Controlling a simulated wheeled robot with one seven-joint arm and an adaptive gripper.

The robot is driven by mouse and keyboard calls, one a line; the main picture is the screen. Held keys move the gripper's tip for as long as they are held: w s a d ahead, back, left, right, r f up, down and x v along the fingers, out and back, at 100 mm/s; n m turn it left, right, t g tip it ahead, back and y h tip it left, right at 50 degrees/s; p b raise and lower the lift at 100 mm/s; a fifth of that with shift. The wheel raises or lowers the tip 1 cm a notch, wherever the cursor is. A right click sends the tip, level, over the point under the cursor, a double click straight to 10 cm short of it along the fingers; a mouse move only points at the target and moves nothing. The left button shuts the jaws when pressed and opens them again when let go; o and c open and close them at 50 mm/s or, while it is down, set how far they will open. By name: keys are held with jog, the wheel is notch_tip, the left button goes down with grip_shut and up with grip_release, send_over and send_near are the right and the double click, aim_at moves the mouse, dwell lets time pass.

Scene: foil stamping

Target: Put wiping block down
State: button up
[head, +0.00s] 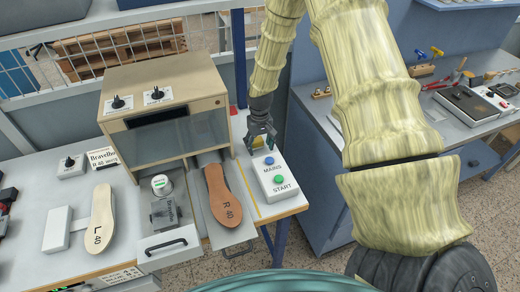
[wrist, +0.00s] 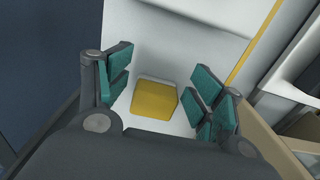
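The wiping block (wrist: 154,101) is a small yellow block with a pale edge, seen in the wrist view against the white bench top. My gripper (wrist: 160,92) has its teal-padded fingers spread on either side of the block, with white surface showing between pads and block. In the head view my gripper (head: 261,134) points down at the right end of the bench, just behind the white MAINS/START box (head: 272,178). A bit of yellow (head: 258,143) shows at its fingers there; the rest of the block is hidden.
A beige stamping machine (head: 165,105) stands left of my gripper. A brown insole (head: 223,195) marked R 40 lies in front of it, and a pale L 40 insole (head: 101,220) lies further left. A yellow line (head: 246,181) runs along the bench beside the box.

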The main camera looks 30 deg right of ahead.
notch_tip(320, 180, up, 11)
jog(key=b, duration=0.3)
jog(key=shift+b, duration=0.3)
dwell(0.6)
